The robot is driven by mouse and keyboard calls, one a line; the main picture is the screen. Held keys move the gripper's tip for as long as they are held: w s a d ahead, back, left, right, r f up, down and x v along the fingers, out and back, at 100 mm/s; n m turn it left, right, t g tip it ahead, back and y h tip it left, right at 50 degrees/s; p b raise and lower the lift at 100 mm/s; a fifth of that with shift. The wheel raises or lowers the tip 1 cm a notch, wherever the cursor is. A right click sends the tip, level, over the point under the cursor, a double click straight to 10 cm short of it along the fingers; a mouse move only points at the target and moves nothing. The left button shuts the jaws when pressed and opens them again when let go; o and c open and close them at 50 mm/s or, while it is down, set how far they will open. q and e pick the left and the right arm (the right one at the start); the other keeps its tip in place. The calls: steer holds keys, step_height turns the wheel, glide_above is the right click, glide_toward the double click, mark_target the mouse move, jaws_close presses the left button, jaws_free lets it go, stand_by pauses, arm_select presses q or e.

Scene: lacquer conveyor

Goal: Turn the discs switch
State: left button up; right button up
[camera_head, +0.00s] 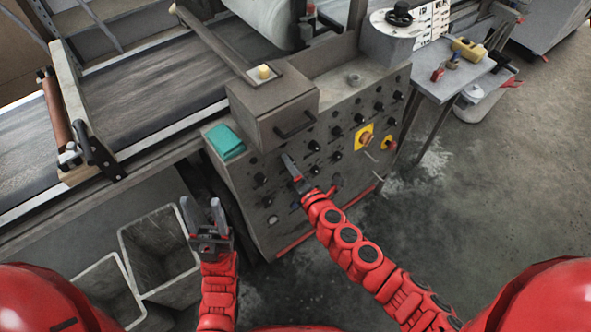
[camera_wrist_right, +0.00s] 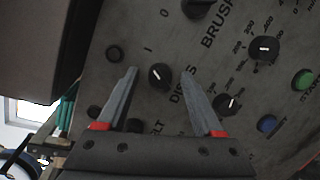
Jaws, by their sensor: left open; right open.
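The discs switch (camera_wrist_right: 160,76) is a black round knob on the grey control panel, with a partly covered "DISCS" label beside it in the right wrist view. My right gripper (camera_wrist_right: 158,73) is open, and its two fingers appear on either side of this knob. Whether they touch it cannot be told. In the head view my right gripper (camera_head: 290,163) is at the front of the control panel (camera_head: 350,185), where the switch cannot be picked out. My left gripper (camera_head: 203,208) is open and empty, left of the panel above the bins.
Another black knob (camera_wrist_right: 196,8) sits beside the "BRUSH" label. A dial (camera_wrist_right: 263,48), a green button (camera_wrist_right: 303,79) and a blue button (camera_wrist_right: 267,123) lie to the right. A grey box (camera_head: 272,108) juts out above the panel. Grey bins (camera_head: 160,245) stand lower left.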

steer(key=v, duration=1.7)
steer(key=shift+d+b, duration=0.2)
steer(key=shift+b, duration=0.15)
steer(key=shift+s, duration=0.1)
